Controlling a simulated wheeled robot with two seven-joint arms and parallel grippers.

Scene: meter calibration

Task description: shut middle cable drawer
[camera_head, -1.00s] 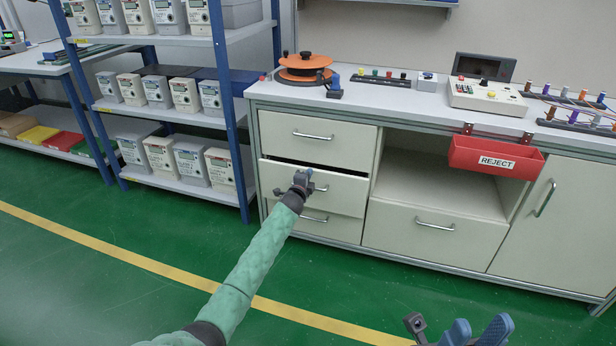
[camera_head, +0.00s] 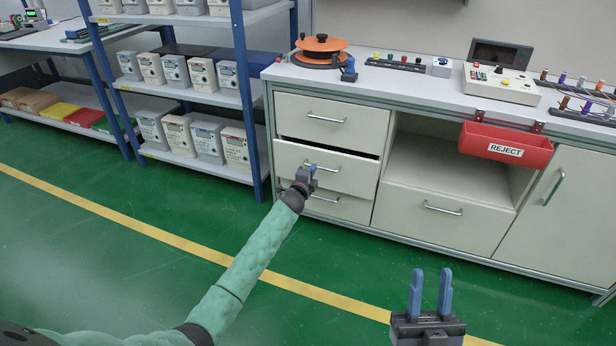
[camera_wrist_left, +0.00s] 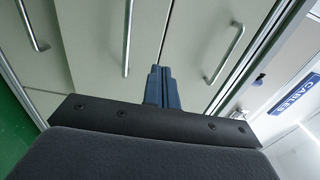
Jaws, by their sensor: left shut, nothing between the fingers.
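The middle drawer (camera_head: 350,178) in the white cabinet is slightly open, with a dark gap along its top edge. It has a metal bar handle, which also shows in the left wrist view (camera_wrist_left: 127,40). My left gripper (camera_head: 311,170) is at the front of this drawer, near its handle. Its blue fingers (camera_wrist_left: 163,88) are shut together and empty, pointing at the drawer front near its upper edge; whether they touch it I cannot tell. My right gripper (camera_head: 430,292) is open and empty, low in the head view, away from the cabinet.
The top drawer (camera_head: 300,125) and bottom drawer (camera_head: 350,209) look closed. A red reject bin (camera_head: 483,148) hangs on the cabinet front to the right. A shelf rack (camera_head: 248,110) with meters stands at the left. The green floor in front is free.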

